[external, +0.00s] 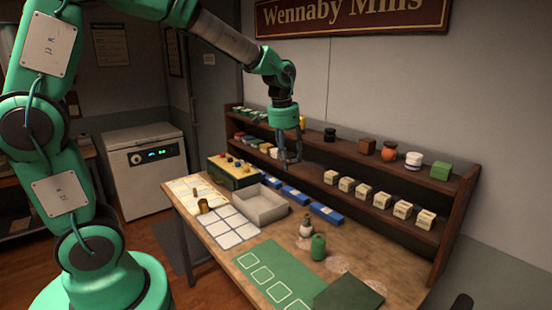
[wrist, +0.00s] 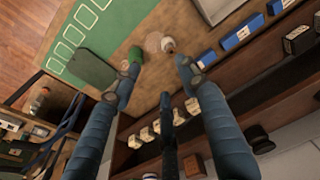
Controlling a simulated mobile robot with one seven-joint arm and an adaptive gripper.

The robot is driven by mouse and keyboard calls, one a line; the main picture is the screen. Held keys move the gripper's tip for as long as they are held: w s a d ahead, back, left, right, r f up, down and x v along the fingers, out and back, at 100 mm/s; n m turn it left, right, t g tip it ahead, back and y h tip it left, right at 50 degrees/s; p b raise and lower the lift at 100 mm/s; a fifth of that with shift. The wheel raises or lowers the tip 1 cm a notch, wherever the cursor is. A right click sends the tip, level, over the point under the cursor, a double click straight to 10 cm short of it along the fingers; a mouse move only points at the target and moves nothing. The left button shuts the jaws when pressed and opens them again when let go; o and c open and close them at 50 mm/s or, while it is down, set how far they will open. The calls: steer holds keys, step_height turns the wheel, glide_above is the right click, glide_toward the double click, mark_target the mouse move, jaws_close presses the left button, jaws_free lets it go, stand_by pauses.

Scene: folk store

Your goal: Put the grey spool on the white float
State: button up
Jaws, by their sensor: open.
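My gripper (external: 290,158) is open and empty, pointing down above the back of the table, in front of the shelf. I cannot make out a grey spool clearly.
A green mat with white outlined squares (external: 262,274) and a dark green board (external: 348,296) lie at the front. A grey tray (external: 262,213), blue boxes (external: 326,213) and a brass-coloured cylinder (external: 203,206) are on the table. The two-tier shelf (external: 340,172) holds several boxes and jars behind.

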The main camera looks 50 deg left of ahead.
steer(key=s+r+t, duration=0.1)
steer(key=s+r, duration=0.4)
steer(key=s, duration=0.3)
steer(key=s+r+t, duration=0.1)
steer(key=s+r, duration=0.3)
steer(key=s, duration=0.4)
steer(key=s+t, duration=0.1)
steer(key=s, duration=1.3)
steer(key=shift+a+r+t, duration=0.25)
steer(key=shift+r+t, duration=0.05)
steer(key=shift+t, duration=0.1)
step_height(320, 180, down, 4)
steer(key=b, duration=0.3)
steer(key=shift+r+b, duration=0.2)
steer(key=shift+b, duration=0.15)
